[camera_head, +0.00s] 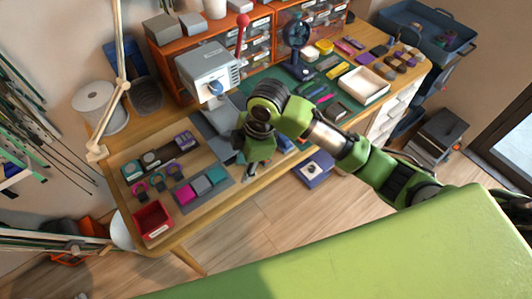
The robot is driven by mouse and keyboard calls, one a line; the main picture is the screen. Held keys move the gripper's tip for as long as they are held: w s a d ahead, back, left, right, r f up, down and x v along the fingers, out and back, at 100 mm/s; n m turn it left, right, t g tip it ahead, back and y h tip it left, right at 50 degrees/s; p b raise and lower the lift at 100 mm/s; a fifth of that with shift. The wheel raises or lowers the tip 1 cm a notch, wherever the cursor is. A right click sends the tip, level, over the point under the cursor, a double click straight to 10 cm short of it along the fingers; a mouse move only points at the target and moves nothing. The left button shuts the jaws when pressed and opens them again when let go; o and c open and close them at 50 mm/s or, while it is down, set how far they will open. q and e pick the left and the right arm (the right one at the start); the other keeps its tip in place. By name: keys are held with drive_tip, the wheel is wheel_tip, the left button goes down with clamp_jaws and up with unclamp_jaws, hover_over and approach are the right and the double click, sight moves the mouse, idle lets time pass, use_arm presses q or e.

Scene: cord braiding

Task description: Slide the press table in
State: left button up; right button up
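A grey press (207,70) with a red-knobbed lever (242,40) stands at the back of the wooden workbench. Grey plates (216,122) lie in front of and below the press head; they look like its table, partly hidden by my arm. My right arm reaches in from the right, and its gripper (252,172) points down at the bench's front edge, just in front of the grey plates. The fingers are small and dark here, so I cannot tell whether they are open or touch anything. My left gripper is not in view.
A green mat with tools and a white tray (364,86) lie to the right. A lamp arm (121,60) stands at the left.

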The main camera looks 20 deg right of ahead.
drive_tip(key=w+d+r+n+g+h, duration=0.1)
drive_tip(key=w+d+r+n+h, duration=0.3)
drive_tip(key=d+r, duration=0.4)
drive_tip(key=shift+y, duration=0.7)
drive_tip(key=f, duration=0.8)
drive_tip(key=w+f+p, duration=0.1)
drive_tip(key=f, duration=0.4)
drive_tip(key=shift+w+a, duration=0.1)
drive_tip(key=shift+a, duration=0.2)
clamp_jaws()
